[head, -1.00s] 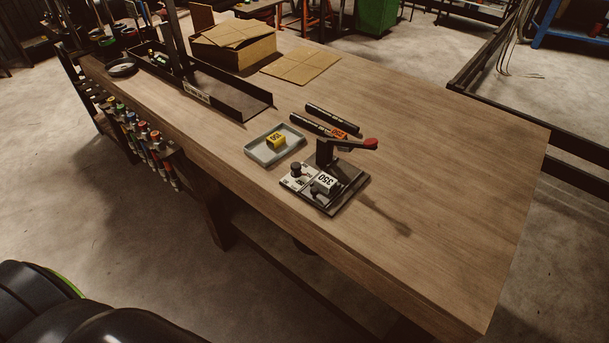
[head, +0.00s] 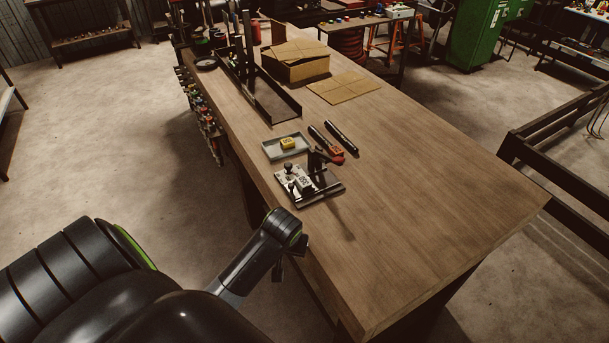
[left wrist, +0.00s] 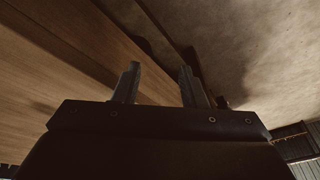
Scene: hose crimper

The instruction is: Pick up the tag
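A yellow tag-like block (head: 288,144) with dark markings lies in a shallow grey tray (head: 268,151) on the workbench. A white block marked 350 (head: 304,186) sits on the hose crimper's base (head: 330,191), beside a dark knob (head: 289,168). The frames do not settle which block is the tag. My left gripper (head: 279,268) is beside the bench's near edge, well short of the tray and crimper. In the left wrist view its two fingers (left wrist: 158,85) stand apart with nothing between them. My right gripper is out of view.
A black open bin (head: 278,108) and a cardboard box (head: 295,66) stand farther back, with flat cardboard (head: 343,91) alongside. The bench top (head: 430,200) right of the crimper is clear.

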